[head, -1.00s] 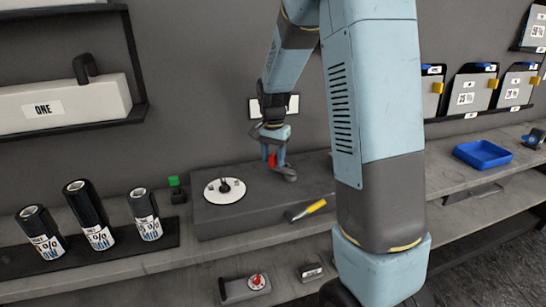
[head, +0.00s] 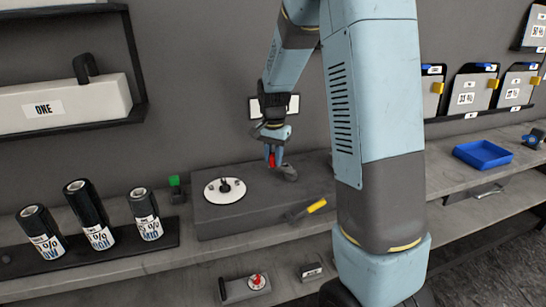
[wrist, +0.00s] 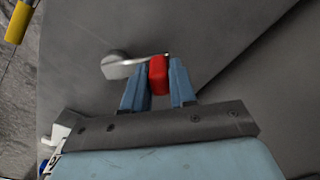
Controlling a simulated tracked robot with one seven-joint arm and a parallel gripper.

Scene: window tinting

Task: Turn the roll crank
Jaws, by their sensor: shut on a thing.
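The roll crank (wrist: 122,67) is a grey metal arm on a round hub, with a red handle (wrist: 157,75). It sits on the right part of the grey bench block (head: 240,215). My gripper (wrist: 158,85) is shut on the red handle, one blue finger on each side. In the head view my gripper (head: 273,158) hangs over the crank, and the crank's grey hub (head: 289,173) shows just to its right. Part of the crank arm is hidden behind the fingers in the head view.
A white disc (head: 225,190) lies on the block's left part. Several black rolls (head: 88,212) stand at left. A blue tray (head: 482,154) sits at right. The wall is close behind the block.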

